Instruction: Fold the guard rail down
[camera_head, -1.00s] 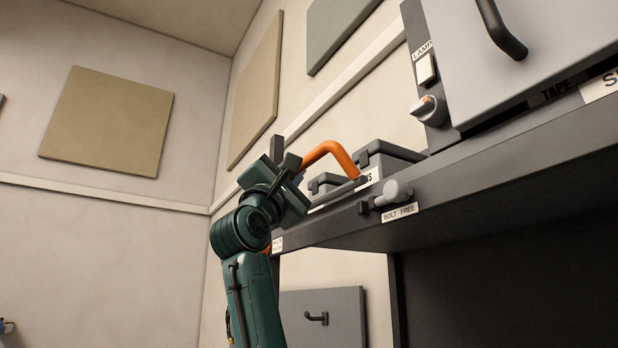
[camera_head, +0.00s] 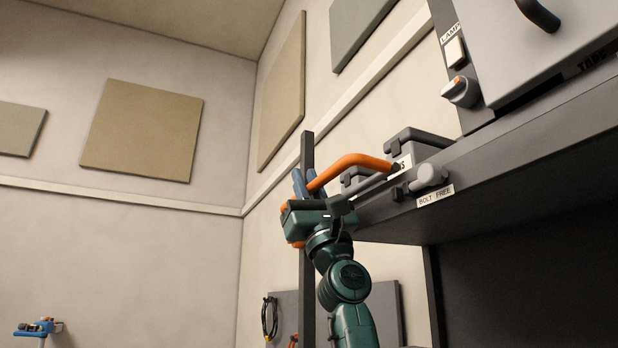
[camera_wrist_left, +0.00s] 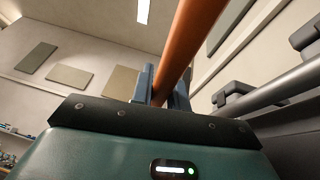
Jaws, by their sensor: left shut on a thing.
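The guard rail is an orange bent bar (camera_head: 350,160) at the front end of the dark shelf. Its right end meets the shelf near the label "BOLT FREE" (camera_head: 436,196), and from there it runs left with a slight downward slope. My left gripper (camera_head: 309,188) is shut on the rail's left part, with its fingers pointing up. In the left wrist view the orange guard rail (camera_wrist_left: 192,40) passes between the fingers of the left gripper (camera_wrist_left: 163,88). My right gripper is not in view.
Grey cases (camera_head: 415,150) stand on the shelf behind the rail. A lamp switch (camera_head: 454,52) and a knob with an orange mark (camera_head: 459,91) are above right. A dark upright post (camera_head: 307,270) is by my gripper. Open room lies to the left.

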